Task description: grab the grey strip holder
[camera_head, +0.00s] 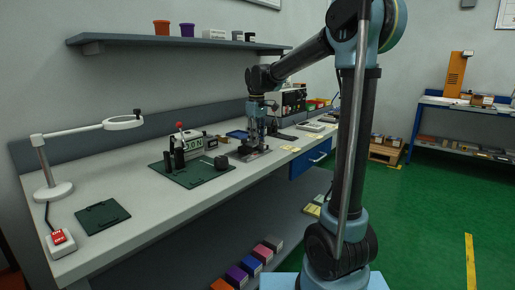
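My gripper (254,143) points down over the middle of the workbench, just right of a dark green mat. It is small and dark in this view, so I cannot tell whether its fingers are open or shut. A grey flat piece (237,156) lies on the bench right under and beside the gripper. It may be the grey strip holder, but it is partly hidden by the gripper and too small to make out. I cannot tell whether the gripper touches it.
The dark green mat (206,178) bears a device with a red knob (180,125). A magnifier lamp (55,188), a smaller mat (103,217) and a red switch box (60,241) stand at left. A blue tray (237,134) lies behind the gripper. A shelf (130,39) hangs above.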

